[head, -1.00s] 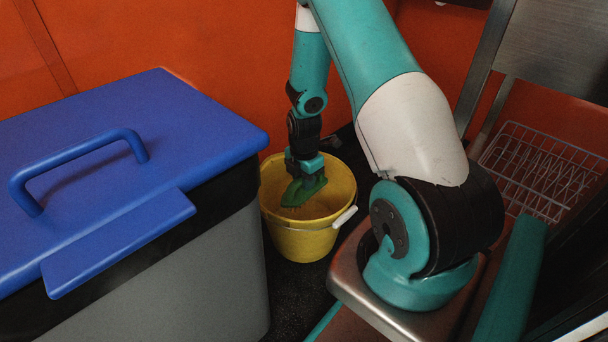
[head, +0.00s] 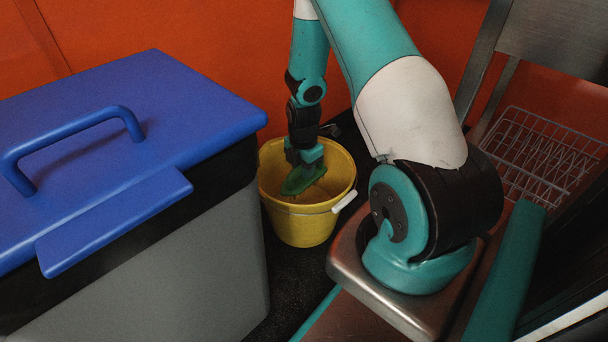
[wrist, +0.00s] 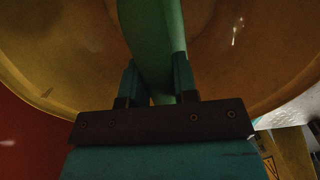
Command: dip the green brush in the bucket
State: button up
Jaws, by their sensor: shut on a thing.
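The green brush (head: 301,181) is in my gripper (head: 308,164), inside the mouth of the yellow bucket (head: 305,229). The gripper is shut on the brush, and the brush body hangs below the fingers, a little tilted. In the wrist view the green brush (wrist: 154,45) runs up from between my fingers (wrist: 158,85), with the bucket's inner wall (wrist: 60,60) around it. The brush's far end is out of the wrist view. I cannot tell how deep the bristles reach or whether they touch liquid.
A grey cooler with a blue lid (head: 190,110) stands close to the left of the bucket. The bucket's white handle grip (head: 344,201) rests at its right rim. A wire basket (head: 545,150) is at the right. An orange wall (head: 180,40) stands behind.

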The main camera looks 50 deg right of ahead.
notch_tip(320, 180, up, 12)
jog(key=p, duration=1.2)
jog(key=shift+r, duration=0.25)
dwell(1.6)
notch_tip(320, 180, up, 4)
jog(key=p, duration=0.4)
dwell(0.7)
